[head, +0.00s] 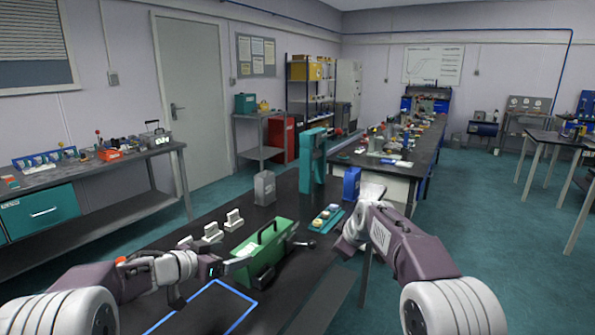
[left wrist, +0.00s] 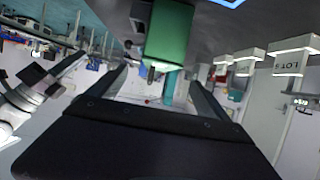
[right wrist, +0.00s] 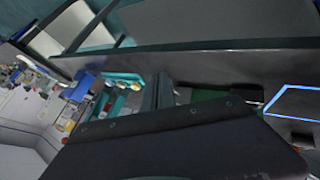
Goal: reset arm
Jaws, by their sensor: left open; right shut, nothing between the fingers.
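My left arm reaches in from the left in the head view, with its gripper (head: 238,262) low over the dark bench (head: 215,222). In the left wrist view the left gripper (left wrist: 162,80) has its two fingers apart, with nothing held. A green machine (head: 265,247) with a black handle stands just beyond it; its green body also shows in the left wrist view (left wrist: 168,32). My right arm reaches in from the right, its gripper (head: 346,246) near the bench's right edge. In the right wrist view the right gripper (right wrist: 163,84) is shut and empty.
A blue-and-teal tray (head: 327,218) of small pieces lies right of the green machine. Pale labelled blocks (head: 234,219), a grey canister (head: 264,188), a teal frame (head: 312,160) and a blue box (head: 351,183) stand nearby. A blue outline (head: 235,292) marks the bench.

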